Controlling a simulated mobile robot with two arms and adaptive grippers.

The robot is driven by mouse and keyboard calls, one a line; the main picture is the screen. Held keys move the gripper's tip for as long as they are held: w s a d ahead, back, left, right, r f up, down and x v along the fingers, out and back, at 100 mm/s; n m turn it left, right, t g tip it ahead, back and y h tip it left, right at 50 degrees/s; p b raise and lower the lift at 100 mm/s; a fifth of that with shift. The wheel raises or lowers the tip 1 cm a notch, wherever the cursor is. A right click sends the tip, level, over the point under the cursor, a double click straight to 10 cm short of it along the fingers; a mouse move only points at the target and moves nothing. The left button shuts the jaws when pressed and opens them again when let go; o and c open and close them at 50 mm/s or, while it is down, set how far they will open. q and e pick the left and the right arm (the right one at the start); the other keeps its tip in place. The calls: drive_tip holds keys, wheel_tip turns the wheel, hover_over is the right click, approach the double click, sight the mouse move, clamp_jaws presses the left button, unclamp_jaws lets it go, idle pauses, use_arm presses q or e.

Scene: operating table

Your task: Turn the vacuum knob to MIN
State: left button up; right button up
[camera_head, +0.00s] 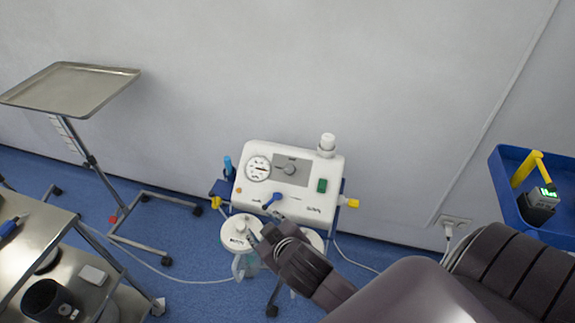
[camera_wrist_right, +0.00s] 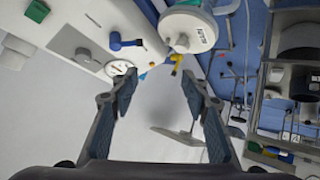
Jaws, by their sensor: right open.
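The white suction unit (camera_head: 325,205) stands on a blue wheeled stand near the wall. My right gripper (camera_head: 262,232) is below the panel, beside a canister lid, and apart from the knob. In the wrist view its fingers (camera_wrist_right: 160,78) are spread with nothing between them. The knob's markings are too small to read. My left gripper is not in view.
A white-lidded canister (camera_head: 240,234) hangs in front of the unit, close to my right gripper. A tray stand (camera_head: 70,88) and a steel cart (camera_head: 30,235) are at left. A blue bin (camera_head: 515,200) is at right.

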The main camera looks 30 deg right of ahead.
drive_tip(key=w+a+r+n+t+y, duration=0.35)
drive_tip(key=w+a+r, duration=0.25)
drive_tip(key=r, duration=0.4)
drive_tip(key=w+a+r+n+t+y, duration=0.2)
drive_tip(key=w+a+r+n+t, duration=0.3)
drive_tip(key=r, duration=0.5)
drive_tip(key=s+a+r+n+g+y, duration=0.1)
drive_tip(key=a+r+n+g+y, duration=0.15)
drive_tip(key=a+n+y, duration=0.4)
drive_tip(key=s+a+r+n+g+y, duration=0.25)
drive_tip(key=a+n+y, duration=0.25)
drive_tip(key=a, duration=0.3)
drive_tip(key=n+g+h, duration=0.8)
drive_tip(key=g+h, duration=0.4)
drive_tip(key=h, duration=0.9)
approach(289, 169)
drive_tip(key=f, duration=0.1)
drive_tip(key=p+x, duration=0.2)
drive_tip(key=x, duration=0.5)
drive_tip(key=shift+w+d+f, duration=0.2)
drive_tip(key=shift+d, duration=0.15)
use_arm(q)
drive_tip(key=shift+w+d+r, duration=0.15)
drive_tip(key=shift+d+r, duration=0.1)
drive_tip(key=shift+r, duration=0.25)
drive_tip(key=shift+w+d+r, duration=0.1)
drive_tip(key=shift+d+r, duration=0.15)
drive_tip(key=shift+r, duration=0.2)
